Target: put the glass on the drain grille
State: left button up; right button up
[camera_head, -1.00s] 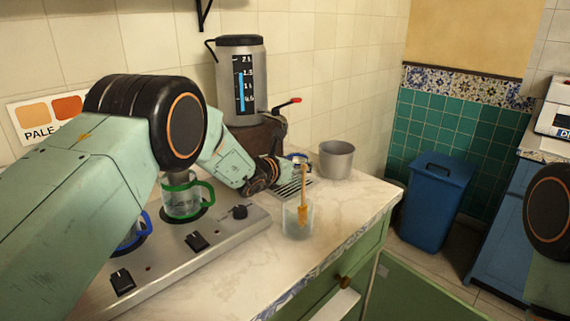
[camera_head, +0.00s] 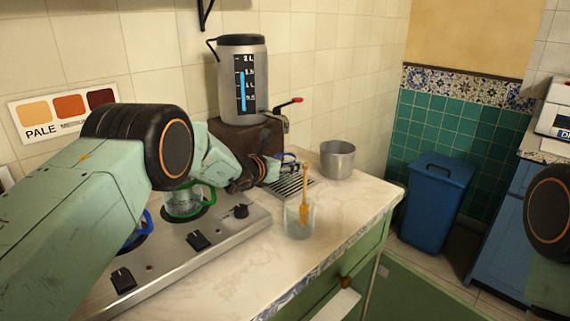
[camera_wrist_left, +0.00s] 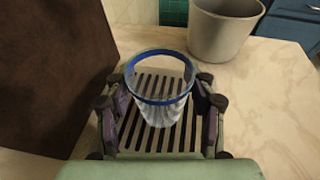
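A clear glass with a blue rim (camera_wrist_left: 160,100) is over the slotted drain grille (camera_wrist_left: 150,83) in the left wrist view, apparently standing on it. My left gripper (camera_wrist_left: 160,98) is around the glass, one finger on each side. Narrow gaps seem to show between the fingers and the glass wall, so it looks open. In the head view the left gripper (camera_head: 282,163) is low at the grille (camera_head: 291,187), below the samovar's tap, and largely hides the glass. My right gripper is not in view.
The samovar (camera_head: 242,85) stands on a brown block (camera_head: 240,140) behind the gripper. A grey pot (camera_head: 337,160) stands right of the grille. A glass with a honey dipper (camera_head: 299,218) is in front. The stove (camera_head: 225,225) holds a green-handled cup (camera_head: 185,203).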

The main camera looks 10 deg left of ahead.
pick_arm(q)
jog(key=o, duration=0.4)
jog(key=shift+r, duration=0.1)
jog(key=shift+r+p, duration=0.15)
jog(key=shift+p, duration=0.15)
jog(key=shift+p+v, duration=0.3)
jog(key=shift+v, duration=3.45)
